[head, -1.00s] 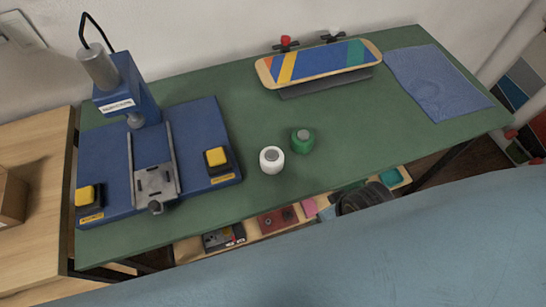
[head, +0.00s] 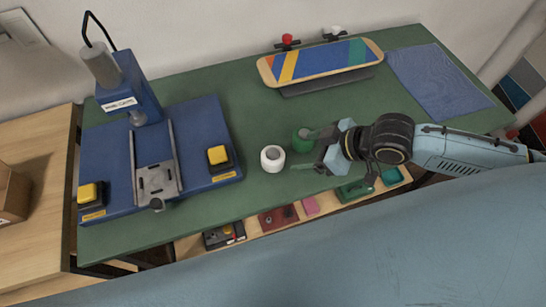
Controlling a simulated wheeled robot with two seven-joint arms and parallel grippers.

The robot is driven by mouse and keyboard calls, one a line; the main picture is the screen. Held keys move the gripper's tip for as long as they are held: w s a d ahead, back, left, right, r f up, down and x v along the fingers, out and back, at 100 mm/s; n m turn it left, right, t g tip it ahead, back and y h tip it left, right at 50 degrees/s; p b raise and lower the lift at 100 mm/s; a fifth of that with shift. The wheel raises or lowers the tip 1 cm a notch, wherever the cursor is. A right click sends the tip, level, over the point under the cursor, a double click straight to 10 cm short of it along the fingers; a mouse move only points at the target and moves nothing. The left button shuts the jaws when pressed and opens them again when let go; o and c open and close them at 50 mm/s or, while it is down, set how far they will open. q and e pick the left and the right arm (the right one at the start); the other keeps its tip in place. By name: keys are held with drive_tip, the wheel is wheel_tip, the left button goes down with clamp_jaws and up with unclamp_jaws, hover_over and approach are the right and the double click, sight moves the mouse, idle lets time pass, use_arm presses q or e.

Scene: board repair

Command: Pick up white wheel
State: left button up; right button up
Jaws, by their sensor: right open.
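My left gripper is not in view.
A blue press (head: 130,110) with yellow buttons stands on the left of the table (head: 235,105). A striped skateboard deck (head: 320,61) rests on a stand at the back. A blue cloth (head: 440,83) lies at the right. A shelf with small parts (head: 277,218) is below the front edge.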

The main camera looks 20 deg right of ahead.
sight(279, 157)
drive_tip(key=b+x, duration=0.1)
drive_tip(key=x, duration=0.5)
drive_tip(key=shift+w+a+f, duration=0.1)
drive_tip(key=shift+a+f, duration=0.05)
drive_tip(key=shift+w+a+f, duration=0.3)
drive_tip(key=shift+f, duration=0.05)
drive_tip(key=b+x, duration=0.1)
drive_tip(key=x, duration=0.4)
drive_tip(key=shift+s+a+b, duration=0.1)
drive_tip(key=shift+s+b, duration=0.05)
drive_tip(key=shift+b, duration=0.2)
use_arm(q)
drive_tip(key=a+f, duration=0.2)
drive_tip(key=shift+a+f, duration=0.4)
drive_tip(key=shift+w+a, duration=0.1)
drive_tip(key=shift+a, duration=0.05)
use_arm(e)
drive_tip(key=c, duration=1.2)
